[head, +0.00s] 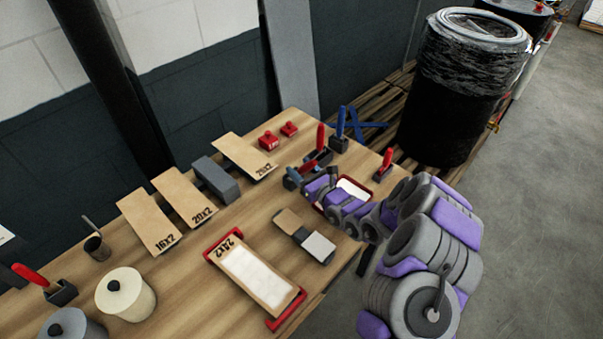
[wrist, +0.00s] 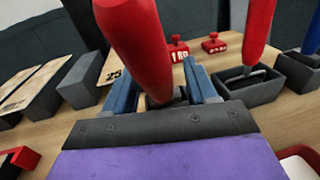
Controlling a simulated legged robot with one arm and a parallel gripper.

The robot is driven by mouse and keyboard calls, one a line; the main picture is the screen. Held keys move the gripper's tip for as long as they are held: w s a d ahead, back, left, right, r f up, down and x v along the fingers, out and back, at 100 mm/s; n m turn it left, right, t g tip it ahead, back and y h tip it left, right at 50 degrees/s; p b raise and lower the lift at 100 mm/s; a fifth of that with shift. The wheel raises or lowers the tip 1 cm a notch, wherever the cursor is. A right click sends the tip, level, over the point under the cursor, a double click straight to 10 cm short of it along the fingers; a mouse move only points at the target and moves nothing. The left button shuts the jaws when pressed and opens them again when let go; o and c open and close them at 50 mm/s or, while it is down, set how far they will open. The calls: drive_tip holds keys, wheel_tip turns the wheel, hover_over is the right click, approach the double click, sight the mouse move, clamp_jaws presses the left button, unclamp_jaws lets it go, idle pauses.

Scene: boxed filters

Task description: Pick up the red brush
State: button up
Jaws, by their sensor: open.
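A red brush handle (wrist: 140,40) looms large in the wrist view, rising between the two blue fingers of my gripper (wrist: 162,80). The fingers are apart, with the handle's lower end between them; contact cannot be told. In the head view my gripper (head: 305,176) is over the far right of the table, and a red handle (head: 307,166) shows at it. A second red brush (head: 320,136) stands in a dark holder just behind; it also shows in the wrist view (wrist: 256,30). Other red brushes stand at the table's right corner (head: 387,162) and far left (head: 30,276).
A blue brush (head: 340,122) stands in a holder behind my gripper. Two red stamps (head: 268,140) lie at the back. Labelled cardboard pieces (head: 150,222), a grey block (head: 216,178), a red-ended frame (head: 255,275) and lidded pots (head: 125,295) occupy the wooden table (head: 195,262).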

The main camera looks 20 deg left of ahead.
drive_tip(key=shift+w+a, duration=0.25)
drive_tip(key=shift+a, duration=0.3)
drive_tip(key=shift+d+r, duration=0.1)
drive_tip(key=c, duration=0.3)
clamp_jaws()
drive_tip(key=shift+r, duration=0.15)
